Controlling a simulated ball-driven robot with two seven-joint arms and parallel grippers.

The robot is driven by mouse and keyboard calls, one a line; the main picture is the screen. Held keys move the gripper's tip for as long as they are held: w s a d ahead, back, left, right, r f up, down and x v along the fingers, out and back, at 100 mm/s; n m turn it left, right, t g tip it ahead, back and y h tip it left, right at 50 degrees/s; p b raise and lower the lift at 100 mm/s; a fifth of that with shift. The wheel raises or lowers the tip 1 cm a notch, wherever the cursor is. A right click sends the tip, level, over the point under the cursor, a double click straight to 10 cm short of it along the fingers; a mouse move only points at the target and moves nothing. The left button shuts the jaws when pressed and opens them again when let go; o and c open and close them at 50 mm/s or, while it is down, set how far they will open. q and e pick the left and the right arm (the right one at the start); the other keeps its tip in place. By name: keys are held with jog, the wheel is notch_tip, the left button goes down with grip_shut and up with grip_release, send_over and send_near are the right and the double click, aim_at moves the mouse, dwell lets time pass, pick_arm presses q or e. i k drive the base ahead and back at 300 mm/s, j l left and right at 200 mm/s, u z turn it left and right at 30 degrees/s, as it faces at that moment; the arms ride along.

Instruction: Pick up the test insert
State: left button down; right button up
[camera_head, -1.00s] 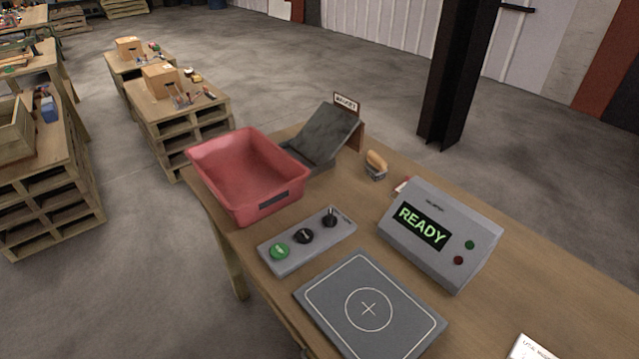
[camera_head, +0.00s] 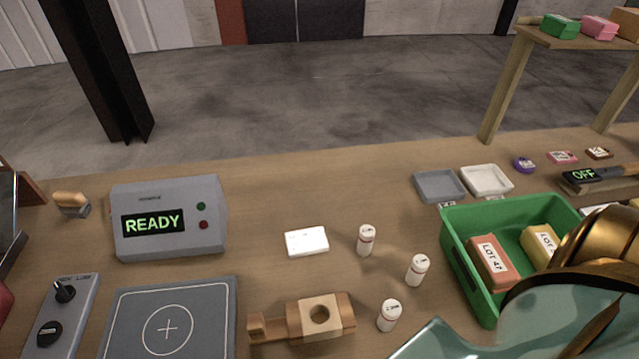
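Several white cylinders with dark lettering and red bands stand upright on the table: one at the back (camera_head: 366,240), one at the right (camera_head: 417,270) and one at the front (camera_head: 389,315). I cannot read their lettering or tell which is the test insert. A wooden block with a round hole and a handle (camera_head: 338,313) lies just left of the front cylinder. Bronze and teal parts of my arm fill the lower right corner and cover part of the green bin. No gripper fingertips show. My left arm is not in view.
A green bin (camera_head: 463,262) holds labelled packs. A white card (camera_head: 307,241), a grey box reading READY (camera_head: 168,220) and a dark plate with a cross (camera_head: 218,311) lie to the left. Small grey (camera_head: 440,185) and white (camera_head: 487,180) trays stand behind the bin.

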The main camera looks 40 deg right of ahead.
aim_at(366, 233)
jog(key=z, duration=0.9)
